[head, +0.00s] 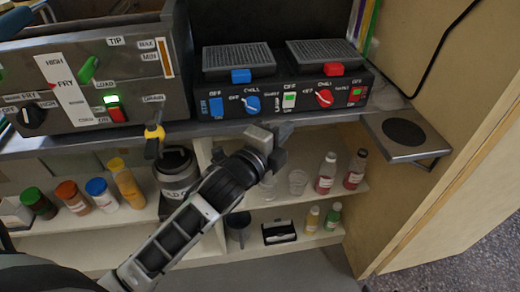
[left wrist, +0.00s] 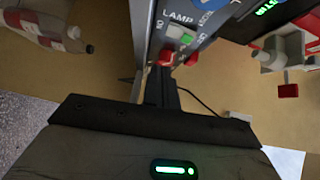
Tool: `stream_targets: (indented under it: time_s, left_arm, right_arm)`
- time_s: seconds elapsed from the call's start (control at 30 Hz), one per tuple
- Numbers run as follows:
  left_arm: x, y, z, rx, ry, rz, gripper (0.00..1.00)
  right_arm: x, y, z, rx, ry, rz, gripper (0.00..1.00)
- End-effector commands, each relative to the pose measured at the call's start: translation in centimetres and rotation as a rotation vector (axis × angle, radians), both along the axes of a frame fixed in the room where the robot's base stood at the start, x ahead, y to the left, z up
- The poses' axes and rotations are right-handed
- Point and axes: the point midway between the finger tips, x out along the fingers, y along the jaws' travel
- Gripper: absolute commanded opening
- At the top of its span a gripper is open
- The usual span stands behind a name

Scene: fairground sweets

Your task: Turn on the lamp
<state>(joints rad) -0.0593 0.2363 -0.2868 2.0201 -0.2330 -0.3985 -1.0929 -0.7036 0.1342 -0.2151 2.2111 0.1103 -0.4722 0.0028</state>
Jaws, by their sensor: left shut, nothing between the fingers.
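In the left wrist view a panel carries a label reading LAMP, with a pale switch (left wrist: 181,35) showing a lit green patch beside it. Red parts lie just below that switch, close to my fingertips. I cannot tell for sure which switch this is in the head view; a white switch with a green patch (head: 289,100) sits on the black twin-plate unit (head: 270,85). My left gripper (head: 283,131) is shut and empty, just below that unit's front at the counter edge. Contact with the panel cannot be told. No lamp bulb is identifiable. My right gripper is not in view.
The fryer (head: 90,75) stands at the left, with a lit green and red switch (head: 115,109). Below the counter, shelves hold sauce bottles (head: 326,173), several jars and clear cups (head: 298,182). A small metal side shelf (head: 405,133) juts out at the right.

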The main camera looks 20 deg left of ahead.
Motion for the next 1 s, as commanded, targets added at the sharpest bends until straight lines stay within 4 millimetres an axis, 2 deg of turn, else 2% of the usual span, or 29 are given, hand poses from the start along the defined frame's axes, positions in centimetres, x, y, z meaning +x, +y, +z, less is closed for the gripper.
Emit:
stream_targets:
  time_s: [0.03, 0.2, 0.4, 0.57, 1.0]
  left_arm:
    - [-1.4, 0.3, -0.3, 0.003, 0.004, 0.0, 0.0]
    - [-4.9, 1.1, -0.7, 0.003, 0.005, 0.001, 0.0]
    - [-7.4, 1.6, -0.8, 0.001, 0.002, 0.001, 0.0]
    - [-7.9, 1.8, -0.8, 0.001, 0.0, 0.0, 0.0]
    - [-7.9, 1.8, -0.8, 0.001, 0.0, 0.0, 0.0]
  right_arm:
    - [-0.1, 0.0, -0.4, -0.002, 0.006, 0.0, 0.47]
    - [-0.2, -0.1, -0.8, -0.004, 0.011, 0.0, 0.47]
    - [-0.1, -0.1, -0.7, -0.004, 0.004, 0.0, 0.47]
    - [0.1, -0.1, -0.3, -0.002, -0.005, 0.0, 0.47]
    - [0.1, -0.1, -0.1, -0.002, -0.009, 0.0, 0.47]
